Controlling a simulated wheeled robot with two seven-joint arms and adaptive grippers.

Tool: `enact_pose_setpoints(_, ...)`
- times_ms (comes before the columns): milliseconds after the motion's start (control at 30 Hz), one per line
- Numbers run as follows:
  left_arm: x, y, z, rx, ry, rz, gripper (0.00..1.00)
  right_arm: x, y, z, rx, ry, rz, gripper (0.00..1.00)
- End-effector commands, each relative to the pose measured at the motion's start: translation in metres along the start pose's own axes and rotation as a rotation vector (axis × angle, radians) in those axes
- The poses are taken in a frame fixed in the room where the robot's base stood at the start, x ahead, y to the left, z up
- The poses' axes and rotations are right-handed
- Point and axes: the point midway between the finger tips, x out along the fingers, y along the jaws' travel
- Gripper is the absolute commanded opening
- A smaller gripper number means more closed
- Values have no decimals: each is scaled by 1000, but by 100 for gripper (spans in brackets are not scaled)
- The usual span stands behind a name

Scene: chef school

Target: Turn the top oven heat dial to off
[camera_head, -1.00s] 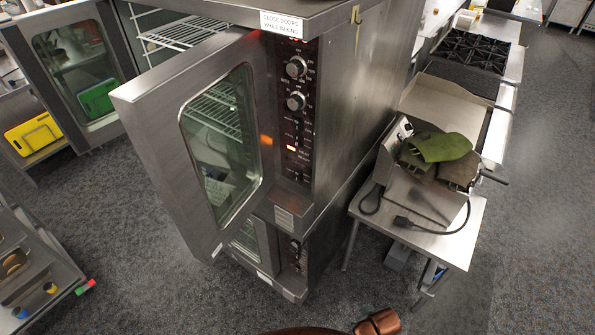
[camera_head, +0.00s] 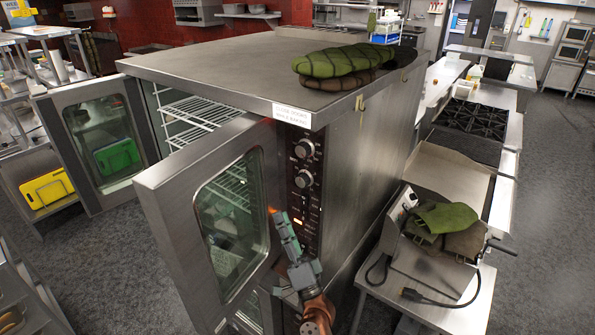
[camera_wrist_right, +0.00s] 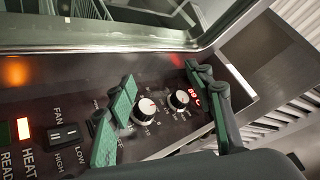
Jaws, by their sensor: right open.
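The top oven (camera_head: 345,165) has a dark control panel with two round silver dials, the upper dial (camera_head: 304,148) and the lower dial (camera_head: 303,179). In the right wrist view the two dials (camera_wrist_right: 145,110) (camera_wrist_right: 179,99) sit side by side, near a red display. I cannot tell which one is the heat dial or read their settings. My right gripper (camera_head: 286,232) is below the dials, in front of the lower panel. In the right wrist view its open green fingers (camera_wrist_right: 160,80) appear on either side of the dials, not visibly gripping either. My left gripper is out of view.
The oven's door (camera_head: 165,205) stands open left of the panel, close to my right arm. Oven mitts (camera_head: 333,62) lie on the oven top. More mitts (camera_head: 445,216) lie on an appliance on the right side table (camera_head: 455,318). A lit switch panel (camera_wrist_right: 63,135) adjoins the dials.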

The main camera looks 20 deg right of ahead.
Motion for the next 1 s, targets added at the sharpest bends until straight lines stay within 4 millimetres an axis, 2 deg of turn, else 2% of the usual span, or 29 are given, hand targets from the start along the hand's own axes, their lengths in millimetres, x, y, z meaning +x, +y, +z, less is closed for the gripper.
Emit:
enact_pose_setpoints(33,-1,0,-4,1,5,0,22,28,-26,-17,113,121,-68,48)
enact_pose_setpoints(100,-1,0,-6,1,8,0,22,52,-48,-41,276,286,-134,48)
enact_pose_setpoints(233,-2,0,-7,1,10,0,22,81,-68,-71,586,563,-193,48)
enact_pose_setpoints(333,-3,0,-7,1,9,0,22,92,-68,-76,793,730,-184,48)
enact_pose_setpoints(500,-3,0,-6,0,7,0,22,100,-62,-62,1016,901,-123,48)
enact_pose_setpoints(633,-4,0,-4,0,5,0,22,102,-58,-54,1083,955,-91,48)
enact_pose_setpoints(733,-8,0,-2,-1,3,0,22,106,-55,-57,1096,968,-82,48)
enact_pose_setpoints(1000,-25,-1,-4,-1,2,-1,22,132,-41,-88,1093,969,-84,48)
